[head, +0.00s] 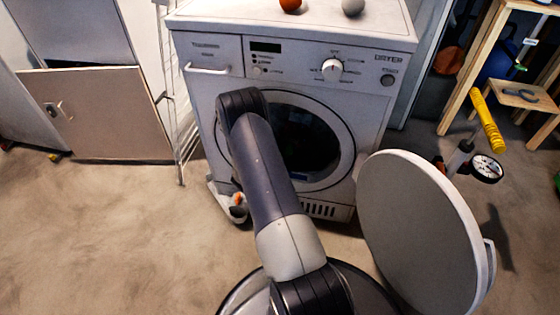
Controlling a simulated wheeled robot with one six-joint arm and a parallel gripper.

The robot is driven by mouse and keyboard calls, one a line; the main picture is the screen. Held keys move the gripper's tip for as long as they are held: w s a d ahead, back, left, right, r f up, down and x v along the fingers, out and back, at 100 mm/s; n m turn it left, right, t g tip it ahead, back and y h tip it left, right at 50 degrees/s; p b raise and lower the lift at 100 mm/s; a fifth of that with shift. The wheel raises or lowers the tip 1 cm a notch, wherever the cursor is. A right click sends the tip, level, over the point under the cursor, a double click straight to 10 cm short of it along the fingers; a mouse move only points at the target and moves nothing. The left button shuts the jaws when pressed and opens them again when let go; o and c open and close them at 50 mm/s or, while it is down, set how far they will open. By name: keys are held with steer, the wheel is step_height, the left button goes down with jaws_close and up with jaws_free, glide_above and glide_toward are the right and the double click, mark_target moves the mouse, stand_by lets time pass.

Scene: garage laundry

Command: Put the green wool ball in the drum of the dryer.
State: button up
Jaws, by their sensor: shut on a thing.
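The white dryer (212,88) stands ahead, marked DRYER on its panel. Its round door (415,225) is swung open toward me on the right. The drum (305,140) shows as a dark round opening inside a pale ring; my arm covers the opening's left part. The green wool ball is not seen in this view. My arm rises from the bottom middle to a bend in front of the dryer's left side. My gripper cannot be made out; the arm hides what lies behind it.
An orange ball (290,5) and a grey ball (353,7) sit on the dryer top. A white drying rack (178,100) stands at left. A yellow-handled pump with a gauge (487,168) stands right of the open door.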

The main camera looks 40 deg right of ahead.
steer(key=w+d+f+b, duration=0.4)
steer(key=w+d+b, duration=0.3)
steer(key=d, duration=0.1)
steer(key=shift+f, duration=0.25)
steer(key=shift+d, duration=0.1)
stand_by(0.4)
steer(key=o, duration=1.1)
steer(key=p+v, duration=0.4)
steer(key=v, duration=0.7)
steer(key=shift+d, duration=0.1)
